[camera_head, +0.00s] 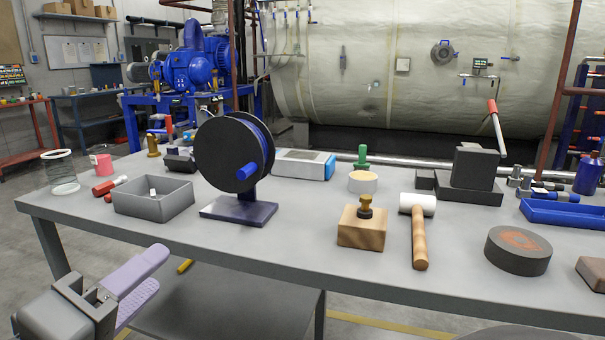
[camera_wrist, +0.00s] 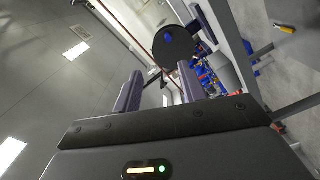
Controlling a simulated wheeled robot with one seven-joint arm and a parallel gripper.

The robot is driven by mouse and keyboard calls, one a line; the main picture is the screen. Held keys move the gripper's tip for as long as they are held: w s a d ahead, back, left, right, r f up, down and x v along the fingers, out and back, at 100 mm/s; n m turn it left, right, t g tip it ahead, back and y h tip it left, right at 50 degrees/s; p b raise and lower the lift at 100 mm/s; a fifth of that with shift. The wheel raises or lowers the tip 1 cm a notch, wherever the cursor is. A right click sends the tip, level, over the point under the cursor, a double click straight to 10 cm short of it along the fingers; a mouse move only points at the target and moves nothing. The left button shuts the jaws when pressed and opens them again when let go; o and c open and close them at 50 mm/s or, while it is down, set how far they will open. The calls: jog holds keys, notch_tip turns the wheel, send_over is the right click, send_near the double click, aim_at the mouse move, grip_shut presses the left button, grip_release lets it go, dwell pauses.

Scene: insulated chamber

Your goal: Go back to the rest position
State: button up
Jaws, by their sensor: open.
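My gripper (camera_head: 143,282) is at the lower left of the head view, in front of the table's near edge and apart from everything on it. Its two pale purple fingers are spread, with nothing between them. In the wrist view my gripper (camera_wrist: 160,92) also shows open and empty. The grey table (camera_head: 330,238) stands beyond it. The wrist view is tilted and shows the black spool (camera_wrist: 176,46) past the fingers.
On the table's left half stand a grey box (camera_head: 152,207) and the black spool (camera_head: 228,155) on its stand. A wooden block (camera_head: 361,232), a white-headed mallet (camera_head: 419,235) and a dark round disc (camera_head: 517,252) lie further right. Floor shows left of the table.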

jog(key=w+d+f+g+h+p, duration=0.1)
jog(key=w+d+f+g, duration=0.4)
jog(key=d+f, duration=0.25)
jog(key=w+d+f+g+h+p, duration=0.1)
jog(key=w+d+f+g, duration=0.4)
jog(key=f, duration=0.4)
jog(key=s+d+f+m+g+y+p, duration=0.1)
jog(key=d+f+m+g+y+p, duration=0.1)
jog(key=d+f+m+y, duration=0.45)
jog(key=s+d+f+m+g+y+p, duration=0.1)
jog(key=d+f+m+g+p, duration=0.15)
jog(key=d+f, duration=0.7)
jog(key=w+p+v, duration=0.3)
jog(key=p+v, duration=0.9)
jog(key=v, duration=0.1)
jog(key=w+d+r+p+v, duration=0.1)
jog(key=w+p+v, duration=0.2)
jog(key=p+v, duration=0.9)
jog(key=w+d+r+p+v, duration=0.1)
jog(key=w+p+v, duration=0.2)
jog(key=p+v, duration=1)
jog(key=shift+w+r, duration=0.3)
jog(key=shift+r, duration=0.4)
